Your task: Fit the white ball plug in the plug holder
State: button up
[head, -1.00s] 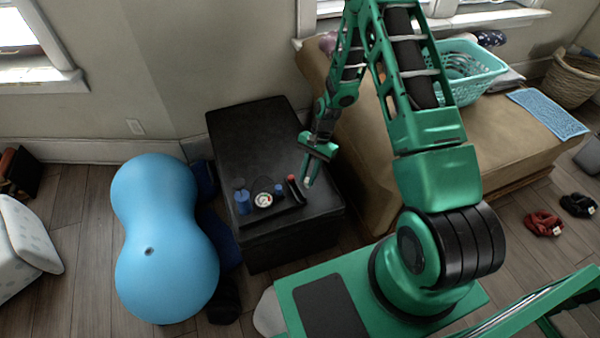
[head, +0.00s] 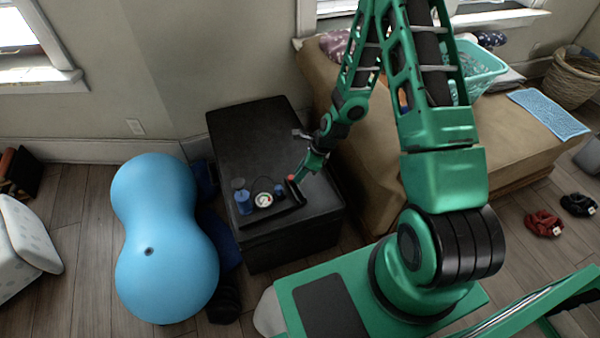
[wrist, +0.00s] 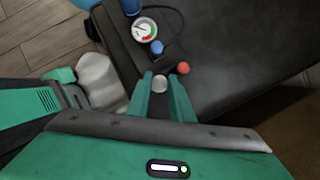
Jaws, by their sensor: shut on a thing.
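My gripper (wrist: 161,88) is shut on the white ball plug (wrist: 160,84), whose pale rounded end shows between the fingertips in the wrist view. In the head view my gripper (head: 301,175) is low over the front right of the black ottoman, beside a red-tipped dark piece (head: 291,178). The red ball (wrist: 183,68) sits just beyond the right finger in the wrist view. I cannot tell for certain which dark piece is the plug holder. The plug's lower end is hidden, so I cannot tell whether it touches anything.
The black ottoman (head: 250,130) also bears a round gauge (head: 263,199), a blue cylinder (head: 243,203) and a small blue knob (wrist: 157,47). A blue peanut-shaped ball (head: 165,240) stands at the left. The tan bench (head: 370,150) is close on the right. The ottoman's back is clear.

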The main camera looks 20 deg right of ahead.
aim_at(300, 183)
jog(key=shift+f, duration=3.1)
jog(key=shift+f, duration=1.35)
jog(key=o, duration=1)
jog(key=shift+r, duration=0.1)
jog(key=v, duration=1)
jog(key=shift+s+r, duration=0.1)
jog(key=shift+r, duration=0.1)
jog(key=shift+d, duration=0.1)
